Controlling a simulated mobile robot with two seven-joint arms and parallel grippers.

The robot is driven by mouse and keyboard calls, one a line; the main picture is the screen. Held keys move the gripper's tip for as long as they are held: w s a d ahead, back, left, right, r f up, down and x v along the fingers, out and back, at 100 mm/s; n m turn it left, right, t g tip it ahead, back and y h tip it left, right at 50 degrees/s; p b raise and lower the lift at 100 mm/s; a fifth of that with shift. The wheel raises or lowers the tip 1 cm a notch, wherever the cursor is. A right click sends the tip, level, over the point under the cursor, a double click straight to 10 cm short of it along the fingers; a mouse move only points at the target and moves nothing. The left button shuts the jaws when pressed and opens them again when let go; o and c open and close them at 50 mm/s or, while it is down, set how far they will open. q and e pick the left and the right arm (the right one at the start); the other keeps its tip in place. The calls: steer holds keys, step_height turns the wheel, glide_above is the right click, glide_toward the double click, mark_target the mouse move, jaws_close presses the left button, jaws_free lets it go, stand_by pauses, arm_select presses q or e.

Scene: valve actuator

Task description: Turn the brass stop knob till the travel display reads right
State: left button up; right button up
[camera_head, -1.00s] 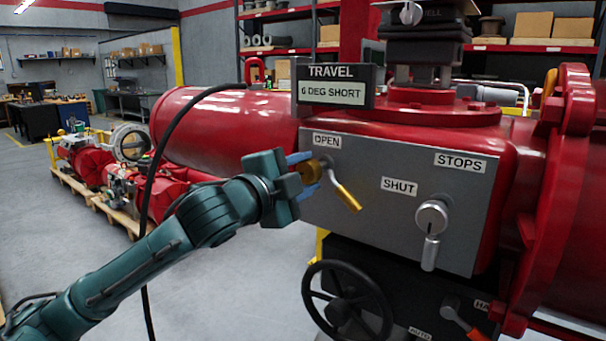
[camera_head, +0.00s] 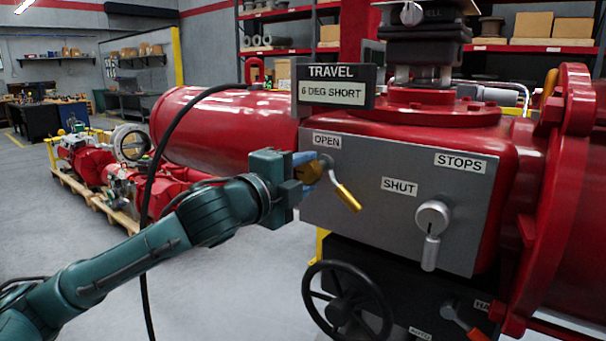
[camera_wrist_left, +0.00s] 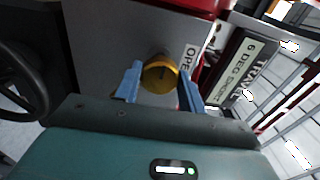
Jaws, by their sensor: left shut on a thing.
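The brass stop knob (camera_head: 313,173) sits by the OPEN label (camera_head: 327,140) on the grey plate of the red valve actuator. My left gripper (camera_head: 306,167) is shut on the knob, with its blue fingers on either side of it. The left wrist view shows the brass knob (camera_wrist_left: 160,76) between the two blue fingers (camera_wrist_left: 161,86). A brass lever (camera_head: 347,197) hangs down to the right beside the knob. The travel display (camera_head: 333,92) above reads "6 DEG SHORT". My right gripper is not in view.
A silver knob with a lever (camera_head: 432,222) sits right of the SHUT label (camera_head: 399,187). A black handwheel (camera_head: 347,302) stands below the plate. A black cable (camera_head: 165,140) hangs behind my left arm. Open floor lies to the left.

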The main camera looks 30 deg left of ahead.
arm_select(q)
steer(key=o, duration=1)
steer(key=shift+s, duration=0.1)
steer(key=shift+s+a+f, duration=0.1)
steer(key=shift+s, duration=0.2)
steer(key=s+b, duration=0.4)
steer(key=s+a+b, duration=0.1)
steer(key=s+b, duration=0.7)
steer(key=shift+s+a, duration=0.15)
steer(key=shift+a, duration=0.15)
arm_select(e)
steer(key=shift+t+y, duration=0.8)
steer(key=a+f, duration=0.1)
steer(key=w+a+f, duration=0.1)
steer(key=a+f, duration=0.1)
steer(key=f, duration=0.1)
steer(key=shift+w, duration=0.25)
